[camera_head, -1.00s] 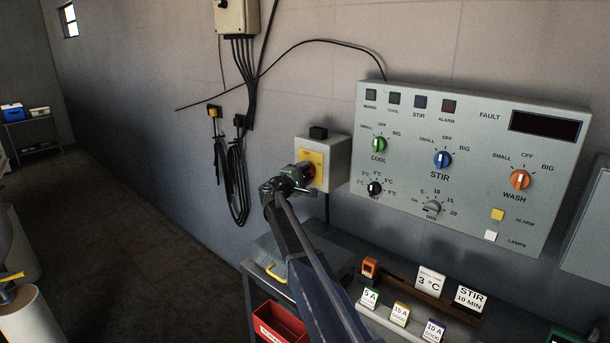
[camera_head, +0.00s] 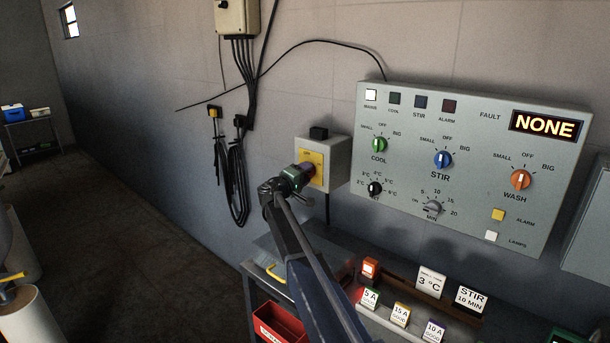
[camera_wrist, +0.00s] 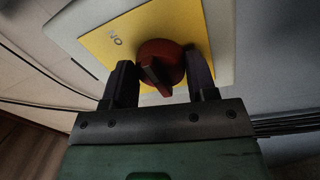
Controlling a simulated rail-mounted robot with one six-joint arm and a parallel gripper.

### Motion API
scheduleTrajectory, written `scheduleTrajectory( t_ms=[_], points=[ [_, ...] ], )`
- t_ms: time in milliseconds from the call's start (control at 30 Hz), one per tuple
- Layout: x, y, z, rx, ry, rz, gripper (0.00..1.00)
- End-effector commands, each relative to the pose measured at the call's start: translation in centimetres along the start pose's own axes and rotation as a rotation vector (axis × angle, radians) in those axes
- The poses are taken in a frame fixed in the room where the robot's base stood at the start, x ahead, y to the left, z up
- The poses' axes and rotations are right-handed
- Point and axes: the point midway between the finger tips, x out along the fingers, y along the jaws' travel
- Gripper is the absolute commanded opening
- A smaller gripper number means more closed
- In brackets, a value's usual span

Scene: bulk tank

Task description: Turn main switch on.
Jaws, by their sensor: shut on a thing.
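The main switch is a red knob (camera_wrist: 160,66) on a yellow plate (camera_wrist: 128,45) on a grey box (camera_head: 338,163) on the wall. An "ON" mark shows on the plate in the wrist view. My gripper (camera_wrist: 161,72) is shut on the knob, with one dark finger on each side of it. In the head view my gripper (camera_head: 300,178) reaches the front of the box and hides most of the knob. The control panel (camera_head: 470,110) to the right shows "NONE" on its fault display (camera_head: 544,125), and its leftmost lamp (camera_head: 371,95) is lit white.
A shelf below the panel holds an orange block (camera_head: 370,268), several labelled fuses and cards (camera_head: 430,282). A red bin (camera_head: 280,322) sits lower left. Black cables (camera_head: 238,180) hang on the wall left of the switch box. The floor to the left is open.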

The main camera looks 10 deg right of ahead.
Motion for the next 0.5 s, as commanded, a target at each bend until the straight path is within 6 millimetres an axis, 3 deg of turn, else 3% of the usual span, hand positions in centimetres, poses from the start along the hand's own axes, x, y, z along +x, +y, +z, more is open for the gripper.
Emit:
scheduleTrajectory(
  t_ms=[100, 133, 300, 500],
  points=[
    [0.0, 0.0, 0.0, 0.001, 0.0, 0.0, 0.29],
    [0.0, -0.01, 0.0, 0.001, 0.0, 0.0, 0.54],
    [0.0, -0.01, 0.0, 0.0, 0.0, 0.0, 0.78],
    [0.0, -0.01, 0.0, 0.0, 0.0, 0.0, 0.78]
  ],
)
